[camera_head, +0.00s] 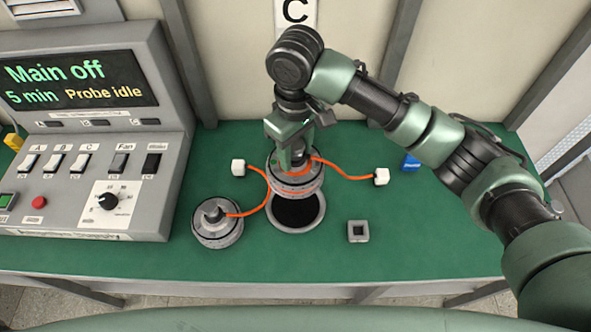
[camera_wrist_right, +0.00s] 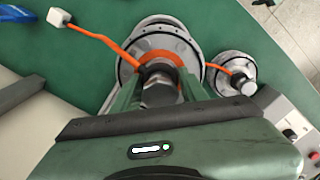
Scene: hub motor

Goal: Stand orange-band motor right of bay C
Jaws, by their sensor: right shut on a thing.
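The orange-band motor (camera_head: 296,188) is a grey disc with an orange ring. My right gripper (camera_head: 294,160) is shut on its central shaft from above and holds it roughly level. It also shows in the right wrist view (camera_wrist_right: 128,68), with the gripper (camera_wrist_right: 160,88) around the shaft. An orange cable runs from it to a white plug (camera_head: 381,176) at the right. Bay C, a grey ring with a dark opening (camera_head: 297,212), lies below the motor, which overlaps its far edge. The exact gap cannot be told. The C sign (camera_head: 295,12) is behind. My left gripper is out of view.
A second grey motor (camera_head: 217,224) stands left of the bay; its orange cable leads to a white plug (camera_head: 238,167). A small square grey socket (camera_head: 358,231) and a blue block (camera_head: 411,163) are to the right. The control console (camera_head: 90,140) fills the left. The green table (camera_head: 440,245) is clear at right.

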